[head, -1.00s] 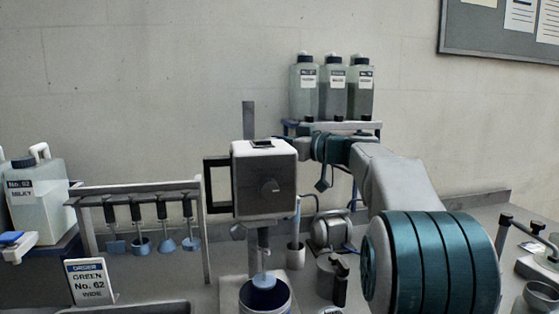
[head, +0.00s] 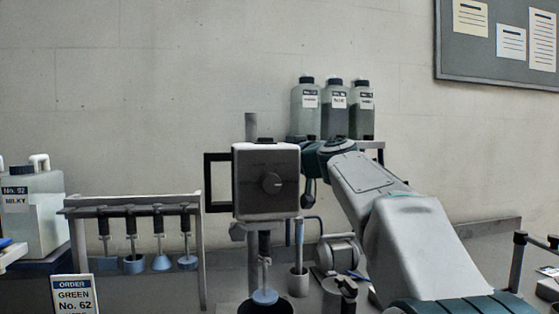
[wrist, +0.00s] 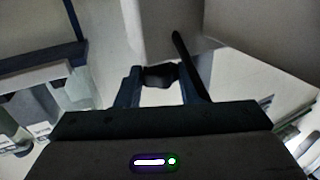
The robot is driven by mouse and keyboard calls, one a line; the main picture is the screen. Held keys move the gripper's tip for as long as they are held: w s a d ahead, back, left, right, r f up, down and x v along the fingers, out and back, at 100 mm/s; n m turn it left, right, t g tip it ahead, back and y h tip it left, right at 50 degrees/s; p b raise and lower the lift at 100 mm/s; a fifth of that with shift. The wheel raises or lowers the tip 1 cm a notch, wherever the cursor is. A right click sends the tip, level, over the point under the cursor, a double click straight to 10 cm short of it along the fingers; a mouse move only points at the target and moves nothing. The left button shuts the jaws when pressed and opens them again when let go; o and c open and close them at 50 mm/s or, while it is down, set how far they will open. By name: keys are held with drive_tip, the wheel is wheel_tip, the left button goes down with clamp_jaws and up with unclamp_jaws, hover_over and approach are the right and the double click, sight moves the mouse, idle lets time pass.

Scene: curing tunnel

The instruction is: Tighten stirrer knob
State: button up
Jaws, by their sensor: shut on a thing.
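The stirrer's grey box-shaped head (head: 266,181) stands on an upright post in the middle of the head view. Below hangs a shaft with a pale blue stirring disc (head: 265,297) over a dark blue pot. In the wrist view my gripper (wrist: 161,76) is shut on a small black knob (wrist: 160,73), with one finger on each side of it. A pale housing (wrist: 160,28) is just beyond the knob. In the head view my arm comes in from the right behind the stirrer head, and my fingertips are hidden there.
A rack (head: 130,200) with several hanging stirring tools is at left, beside an order card (head: 75,295) reading green No. 62 and a milky jug (head: 35,210). Three bottles (head: 335,112) stand on a shelf behind. A small pump (head: 338,252) is right of the stirrer.

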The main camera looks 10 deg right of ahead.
idle(0.4)
drive_tip(key=o, duration=1)
drive_tip(key=shift+w+d, duration=0.1)
drive_tip(key=shift+f, duration=0.1)
